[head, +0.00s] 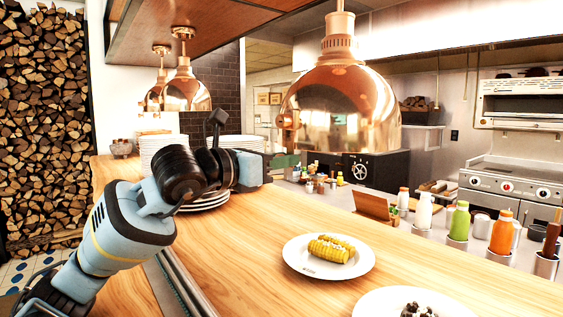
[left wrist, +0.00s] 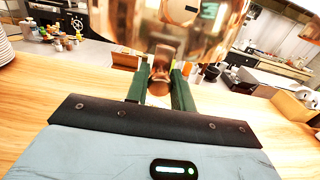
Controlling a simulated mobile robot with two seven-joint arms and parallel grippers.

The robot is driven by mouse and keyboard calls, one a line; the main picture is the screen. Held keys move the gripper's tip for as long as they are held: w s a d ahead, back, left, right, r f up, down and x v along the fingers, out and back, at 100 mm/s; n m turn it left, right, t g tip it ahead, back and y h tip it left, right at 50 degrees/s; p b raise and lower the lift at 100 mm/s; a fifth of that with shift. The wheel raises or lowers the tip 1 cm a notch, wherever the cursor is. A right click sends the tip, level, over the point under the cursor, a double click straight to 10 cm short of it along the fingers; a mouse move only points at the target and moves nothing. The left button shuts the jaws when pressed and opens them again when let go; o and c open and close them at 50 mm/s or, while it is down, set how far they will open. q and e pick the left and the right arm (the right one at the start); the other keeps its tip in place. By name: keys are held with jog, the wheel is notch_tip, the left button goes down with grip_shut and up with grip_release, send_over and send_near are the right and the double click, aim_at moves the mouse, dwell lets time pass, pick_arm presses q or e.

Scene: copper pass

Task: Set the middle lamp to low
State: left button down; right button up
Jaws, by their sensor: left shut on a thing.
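A large copper heat lamp (head: 340,108) hangs over the wooden counter, centre right in the head view. Its lower part fills the top of the left wrist view (left wrist: 165,25). My left gripper (head: 290,160) is at the lower left of this lamp, its green fingers around a small copper handle (left wrist: 161,75) below the lamp in the left wrist view. The gripper is shut on it. The lamp's setting cannot be read. Two smaller-looking copper lamps (head: 186,92) and (head: 153,97) hang farther back. My right gripper is not in view.
The wooden counter (head: 250,255) holds a white plate with corn (head: 328,257), a second plate (head: 415,302) and stacked plates (head: 160,150). Sauce bottles (head: 458,221) stand beyond the counter's right edge. Part of another copper shape (left wrist: 310,25) shows at the left wrist view's right edge.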

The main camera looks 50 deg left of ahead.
pick_arm(q)
jog(key=c, duration=1.3)
grip_release()
jog(key=shift+f, duration=0.35)
jog(key=shift+o, duration=0.2)
jog(key=shift+r, duration=0.1)
jog(key=s+b, duration=0.3)
jog(key=s, duration=0.4)
jog(key=shift+s+a, duration=0.3)
jog(key=shift+s, duration=0.1)
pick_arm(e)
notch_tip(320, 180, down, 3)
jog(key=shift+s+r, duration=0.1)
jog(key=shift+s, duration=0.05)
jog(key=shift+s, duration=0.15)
